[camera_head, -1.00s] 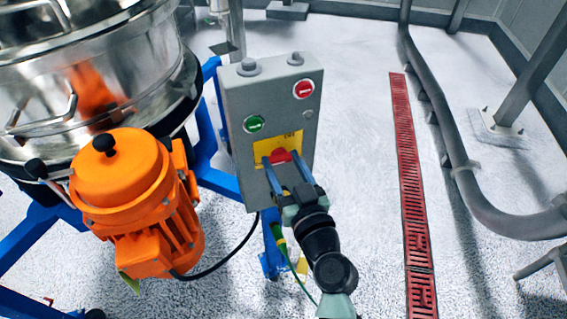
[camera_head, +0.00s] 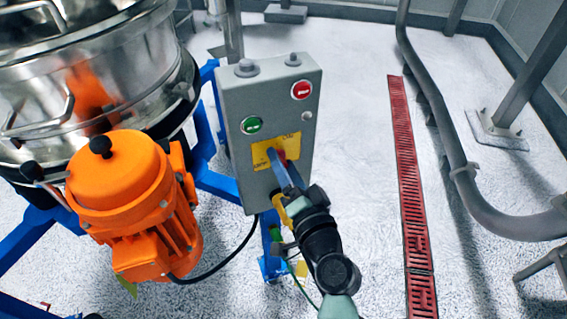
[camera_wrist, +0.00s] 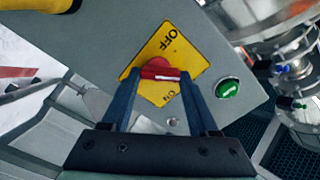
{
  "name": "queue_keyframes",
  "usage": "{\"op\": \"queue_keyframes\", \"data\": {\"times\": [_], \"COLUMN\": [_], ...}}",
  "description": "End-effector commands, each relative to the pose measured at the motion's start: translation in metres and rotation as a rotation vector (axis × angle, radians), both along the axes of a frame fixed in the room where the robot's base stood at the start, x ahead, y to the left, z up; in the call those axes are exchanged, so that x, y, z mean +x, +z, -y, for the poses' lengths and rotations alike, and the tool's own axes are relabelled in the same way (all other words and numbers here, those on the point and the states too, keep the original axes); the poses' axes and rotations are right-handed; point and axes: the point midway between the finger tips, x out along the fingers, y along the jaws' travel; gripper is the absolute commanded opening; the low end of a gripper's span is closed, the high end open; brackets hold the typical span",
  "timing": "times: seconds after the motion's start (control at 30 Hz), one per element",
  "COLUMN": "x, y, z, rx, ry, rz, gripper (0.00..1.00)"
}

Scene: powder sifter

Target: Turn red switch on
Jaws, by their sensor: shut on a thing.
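The red switch (camera_head: 281,154) is a rotary knob on a yellow plate (camera_head: 262,160), low on the front of a grey control box (camera_head: 240,95). In the wrist view the red switch (camera_wrist: 158,69) sits between the two dark blue fingers of my gripper (camera_wrist: 157,76), which is shut on it. There the yellow plate (camera_wrist: 152,48) is tilted, with OFF at its upper right and ON at its lower right. In the head view my gripper (camera_head: 284,165) reaches the switch from below right, with its fingers partly overlapping and hiding part of the knob.
A green button (camera_head: 252,125) and a red button (camera_head: 302,90) are on the box above the switch. An orange motor (camera_head: 120,185) and a steel sifter (camera_head: 90,100) stand at the left. Floor with a red grate (camera_head: 405,170) is open at the right.

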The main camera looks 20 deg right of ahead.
Motion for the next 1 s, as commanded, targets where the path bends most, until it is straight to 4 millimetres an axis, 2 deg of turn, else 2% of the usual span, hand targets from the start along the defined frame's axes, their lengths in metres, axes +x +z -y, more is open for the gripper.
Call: {"op": "queue_keyframes", "data": {"times": [0.5,0.73,1.0], "x": [-0.0005,-0.0005,-0.0005], "y": [-0.0014,-0.0025,-0.0031], "z": [0.0019,0.0023,0.0025], "rx": [0.452,0.576,0.641], "ry": [0.0,-0.001,-0.001], "rz": [0.014,0.018,0.021], "gripper": [0.05,0.05,0.05]}}
